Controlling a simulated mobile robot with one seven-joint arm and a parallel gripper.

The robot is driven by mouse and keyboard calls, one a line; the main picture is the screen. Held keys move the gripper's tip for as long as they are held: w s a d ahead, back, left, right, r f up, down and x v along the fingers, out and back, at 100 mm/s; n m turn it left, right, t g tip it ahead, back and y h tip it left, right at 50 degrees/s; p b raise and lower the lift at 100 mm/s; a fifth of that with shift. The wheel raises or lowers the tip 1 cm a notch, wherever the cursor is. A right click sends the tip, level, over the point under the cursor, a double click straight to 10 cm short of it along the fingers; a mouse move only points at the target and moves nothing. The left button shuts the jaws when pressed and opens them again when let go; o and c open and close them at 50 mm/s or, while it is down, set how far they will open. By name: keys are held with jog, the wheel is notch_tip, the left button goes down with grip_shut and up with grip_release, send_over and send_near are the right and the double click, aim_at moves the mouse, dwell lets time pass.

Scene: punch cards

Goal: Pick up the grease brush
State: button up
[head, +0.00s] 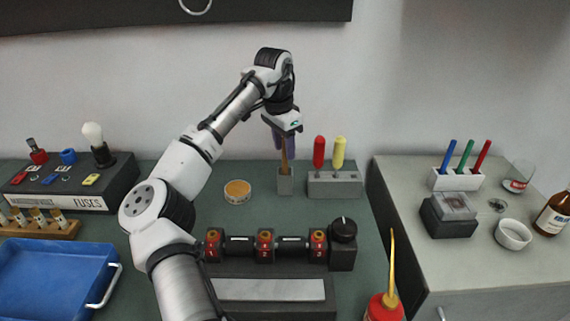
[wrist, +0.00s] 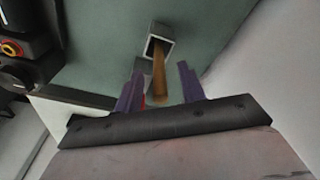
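The grease brush (head: 284,157) stands upright in a small grey square holder (head: 285,184) on the green bench. Only its wooden handle shows; its lower end is hidden inside the holder. My gripper (head: 283,143) points down above the holder, with its purple fingers around the upper handle. In the wrist view, the brown handle (wrist: 160,82) runs between the two spread fingers (wrist: 160,70), with a visible gap on the right side. The gripper is open. The holder's open mouth (wrist: 160,43) shows beyond the fingertips.
A grey rack (head: 335,190) with red and yellow tools stands just right of the holder. A round tin (head: 237,190) lies to the left. A black fixture with a knob (head: 343,229) and a red oil can (head: 385,306) are nearer. The wall is close behind.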

jog(key=shift+d+f, duration=0.15)
jog(key=shift+f, duration=0.75)
jog(key=shift+c, duration=0.3)
grip_shut()
jog(key=shift+r, duration=0.15)
notch_tip(320, 180, up, 20)
